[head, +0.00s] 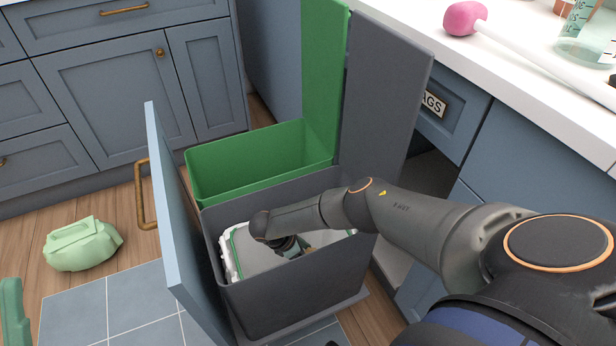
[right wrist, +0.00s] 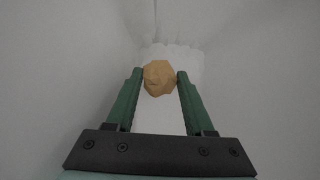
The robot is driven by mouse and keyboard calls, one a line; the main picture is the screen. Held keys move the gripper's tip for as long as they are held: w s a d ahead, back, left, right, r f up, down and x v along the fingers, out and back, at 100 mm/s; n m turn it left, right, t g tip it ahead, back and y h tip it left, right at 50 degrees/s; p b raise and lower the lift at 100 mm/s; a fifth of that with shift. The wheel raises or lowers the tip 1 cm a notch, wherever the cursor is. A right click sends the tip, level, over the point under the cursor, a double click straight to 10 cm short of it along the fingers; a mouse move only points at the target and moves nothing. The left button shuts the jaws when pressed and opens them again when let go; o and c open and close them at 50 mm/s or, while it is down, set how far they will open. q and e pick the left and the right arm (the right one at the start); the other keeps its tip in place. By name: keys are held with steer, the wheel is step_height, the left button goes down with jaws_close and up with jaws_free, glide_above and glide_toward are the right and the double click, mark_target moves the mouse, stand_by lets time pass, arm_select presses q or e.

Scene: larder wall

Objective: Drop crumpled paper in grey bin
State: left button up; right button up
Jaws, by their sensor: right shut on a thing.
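The grey bin (head: 295,295) stands in the pulled-out cabinet unit, its grey lid (head: 385,95) raised. A white liner (head: 228,262) shows inside it. My right arm reaches over the bin's rim, and my right gripper (head: 292,246) is down inside the opening. In the right wrist view, my right gripper (right wrist: 160,78) is shut on the crumpled paper (right wrist: 159,77), a tan, faceted ball between the fingertips, with pale liner walls around it. In the head view I cannot make out the paper.
A green bin (head: 225,160) with a raised green lid (head: 322,80) stands behind the grey one. The blue cabinet front (head: 180,220) borders both on the left. A tied green bag (head: 82,245) lies on the wooden floor. The white counter (head: 540,85) is at the right.

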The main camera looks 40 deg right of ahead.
arm_select(q)
steer(key=shift+f, duration=0.4)
arm_select(e)
steer(key=shift+f, duration=0.35)
arm_select(q)
steer(key=shift+d+f+b, duration=0.1)
steer(key=shift+f+b, duration=0.3)
steer(key=shift+f, duration=0.15)
arm_select(e)
steer(key=shift+f, duration=0.65)
steer(key=o, duration=1)
